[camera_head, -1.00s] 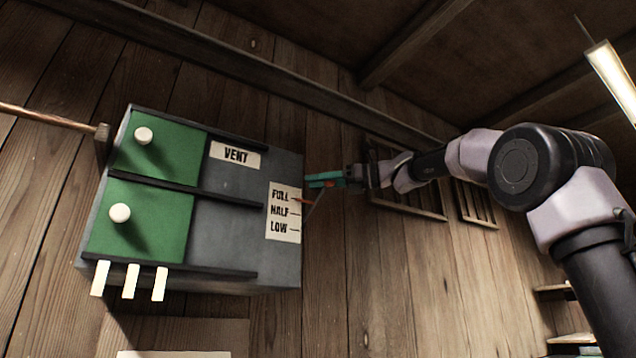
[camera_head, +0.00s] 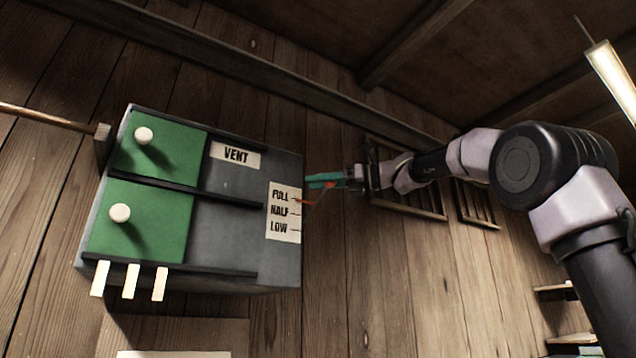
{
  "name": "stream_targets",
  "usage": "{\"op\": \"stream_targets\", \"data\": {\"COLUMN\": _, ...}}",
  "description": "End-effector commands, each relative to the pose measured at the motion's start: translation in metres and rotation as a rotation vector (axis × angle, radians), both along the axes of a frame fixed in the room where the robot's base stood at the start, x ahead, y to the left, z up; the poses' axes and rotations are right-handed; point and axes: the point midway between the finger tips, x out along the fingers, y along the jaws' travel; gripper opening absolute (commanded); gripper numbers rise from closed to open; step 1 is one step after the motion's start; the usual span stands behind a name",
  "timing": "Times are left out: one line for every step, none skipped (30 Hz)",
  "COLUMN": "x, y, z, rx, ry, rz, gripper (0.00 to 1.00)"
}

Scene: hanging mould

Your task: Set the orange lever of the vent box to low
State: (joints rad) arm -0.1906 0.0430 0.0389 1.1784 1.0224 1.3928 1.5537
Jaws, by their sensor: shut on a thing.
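The grey vent box (camera_head: 238,228) hangs on the plank wall at left centre, with a VENT label (camera_head: 235,154) on its front. A white scale (camera_head: 284,232) at its right edge reads FULL, HALF, LOW from top to bottom. The orange lever (camera_head: 307,203) shows as a thin piece at the box's right side; its tip lies between the FULL and HALF marks. My gripper (camera_head: 322,181), with teal fingers, reaches in from the right at the box's right side. It is shut on the lever; the fingers hide part of it.
Two green panels with white knobs (camera_head: 120,213) cover the box's left front. Pale tabs (camera_head: 129,281) hang at its lower edge. A rod (camera_head: 48,117) meets its left side. Wall slats (camera_head: 408,198) lie behind my arm. The wall below my gripper is clear.

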Motion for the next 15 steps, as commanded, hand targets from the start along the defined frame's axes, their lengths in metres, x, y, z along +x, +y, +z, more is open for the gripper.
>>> {"op": "stream_targets", "data": {"x": 0.000, "y": -0.001, "z": -0.004, "rx": -0.002, "ry": 0.006, "rz": -0.001, "gripper": 0.00}}
{"op": "stream_targets", "data": {"x": -0.001, "y": -0.001, "z": -0.005, "rx": -0.002, "ry": 0.006, "rz": -0.001, "gripper": 0.00}}
{"op": "stream_targets", "data": {"x": -0.002, "y": -0.002, "z": -0.008, "rx": -0.003, "ry": 0.007, "rz": -0.001, "gripper": 0.00}}
{"op": "stream_targets", "data": {"x": -0.002, "y": -0.003, "z": -0.010, "rx": -0.003, "ry": 0.007, "rz": -0.001, "gripper": 0.00}}
{"op": "stream_targets", "data": {"x": -0.004, "y": -0.003, "z": -0.012, "rx": -0.003, "ry": 0.006, "rz": -0.002, "gripper": 0.00}}
{"op": "stream_targets", "data": {"x": -0.005, "y": -0.004, "z": -0.015, "rx": -0.003, "ry": 0.007, "rz": -0.002, "gripper": 0.00}}
{"op": "stream_targets", "data": {"x": -0.006, "y": -0.005, "z": -0.018, "rx": -0.003, "ry": 0.007, "rz": -0.002, "gripper": 0.00}}
{"op": "stream_targets", "data": {"x": -0.007, "y": -0.006, "z": -0.021, "rx": -0.003, "ry": 0.007, "rz": -0.002, "gripper": 0.00}}
{"op": "stream_targets", "data": {"x": -0.008, "y": -0.007, "z": -0.026, "rx": -0.003, "ry": 0.008, "rz": -0.002, "gripper": 0.00}}
{"op": "stream_targets", "data": {"x": -0.010, "y": -0.008, "z": -0.029, "rx": -0.004, "ry": 0.007, "rz": -0.002, "gripper": 0.00}}
{"op": "stream_targets", "data": {"x": -0.011, "y": -0.008, "z": -0.033, "rx": -0.004, "ry": 0.007, "rz": -0.002, "gripper": 0.00}}
{"op": "stream_targets", "data": {"x": -0.012, "y": -0.009, "z": -0.038, "rx": -0.004, "ry": 0.007, "rz": -0.002, "gripper": 0.00}}
{"op": "stream_targets", "data": {"x": -0.013, "y": -0.010, "z": -0.042, "rx": -0.004, "ry": 0.007, "rz": -0.002, "gripper": 0.00}}
{"op": "stream_targets", "data": {"x": -0.014, "y": -0.011, "z": -0.046, "rx": -0.003, "ry": 0.008, "rz": -0.002, "gripper": 0.00}}
{"op": "stream_targets", "data": {"x": -0.015, "y": -0.011, "z": -0.052, "rx": -0.003, "ry": 0.007, "rz": -0.002, "gripper": 0.00}}
